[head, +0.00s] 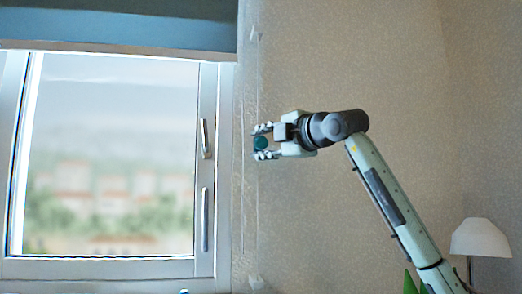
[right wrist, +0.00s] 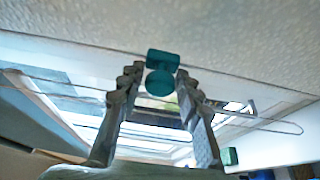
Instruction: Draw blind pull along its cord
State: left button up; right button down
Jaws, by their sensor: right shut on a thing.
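The blind pull (head: 260,143) is a small teal piece beside the window, in front of the beige wall. My right gripper (head: 264,142) reaches it from the right and is shut on it, one finger above and one below. In the right wrist view the teal pull (right wrist: 163,82) sits between the fingertips of the right gripper (right wrist: 160,80). The thin pale cord (head: 258,90) runs up and down along the wall through the pull's place. In the right wrist view the cord (right wrist: 270,122) shows as a narrow loop. My left gripper is out of view.
A blue-grey blind (head: 120,25) covers the top of the window (head: 115,150), which has handles on its right frame. A white lamp (head: 481,238) stands at lower right. A second teal piece (right wrist: 229,157) shows in the right wrist view. The wall around the gripper is clear.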

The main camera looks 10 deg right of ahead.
dwell(0.3)
jog(key=c, duration=1.3)
grip_release()
jog(key=shift+o, duration=0.2)
jog(key=v, duration=1.2)
